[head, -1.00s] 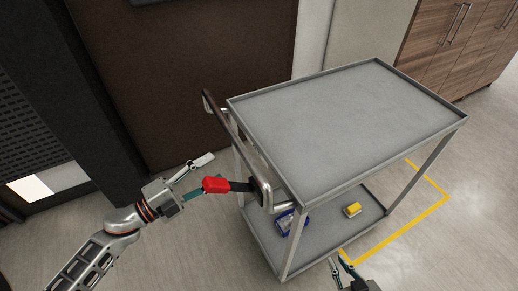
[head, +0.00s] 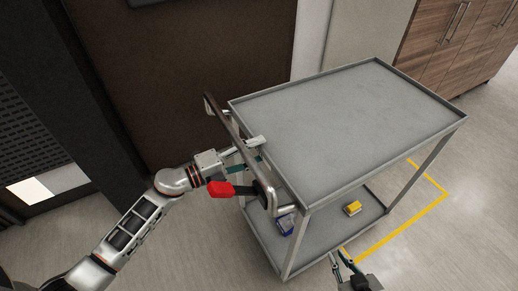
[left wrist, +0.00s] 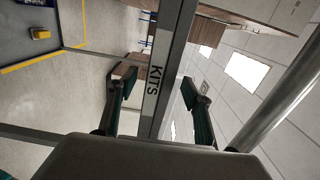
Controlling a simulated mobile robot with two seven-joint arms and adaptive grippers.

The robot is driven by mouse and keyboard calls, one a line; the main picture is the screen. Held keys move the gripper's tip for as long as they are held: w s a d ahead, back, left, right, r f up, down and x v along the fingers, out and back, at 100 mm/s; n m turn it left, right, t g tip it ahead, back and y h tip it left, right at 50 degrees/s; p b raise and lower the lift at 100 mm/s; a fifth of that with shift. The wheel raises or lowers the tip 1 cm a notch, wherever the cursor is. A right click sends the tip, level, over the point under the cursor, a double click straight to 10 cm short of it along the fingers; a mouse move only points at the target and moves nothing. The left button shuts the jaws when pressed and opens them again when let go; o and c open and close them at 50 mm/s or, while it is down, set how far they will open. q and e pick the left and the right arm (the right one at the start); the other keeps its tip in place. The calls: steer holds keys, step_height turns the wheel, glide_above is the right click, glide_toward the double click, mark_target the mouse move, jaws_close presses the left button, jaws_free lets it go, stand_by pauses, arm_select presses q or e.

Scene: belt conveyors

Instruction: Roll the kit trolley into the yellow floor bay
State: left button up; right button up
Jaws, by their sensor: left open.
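The grey kit trolley (head: 350,115) stands upright, with a dark tubular handle (head: 222,118) on its left side. A red-tipped lever (head: 221,188) sits by the handle's near end. My left gripper (head: 256,150) is open at the handle, its fingers reaching across towards the tray edge. In the left wrist view its fingers (left wrist: 158,95) lie either side of a rim labelled KITS (left wrist: 155,85); I cannot tell whether it surrounds the handle. Yellow floor lines (head: 400,230) show beyond and under the trolley's right side. My right gripper (head: 340,256) is open and empty near its lower front edge.
The lower shelf (head: 318,238) carries a yellow box (head: 352,208) and a blue item (head: 286,224). A brown panel (head: 190,80) stands behind left, wooden cabinets (head: 455,45) behind right. The floor right of the trolley is clear.

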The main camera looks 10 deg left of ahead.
arm_select(q)
steer(key=shift+x, duration=1.2)
jaws_close()
steer(key=shift+f, duration=0.15)
steer(key=shift+f, duration=0.2)
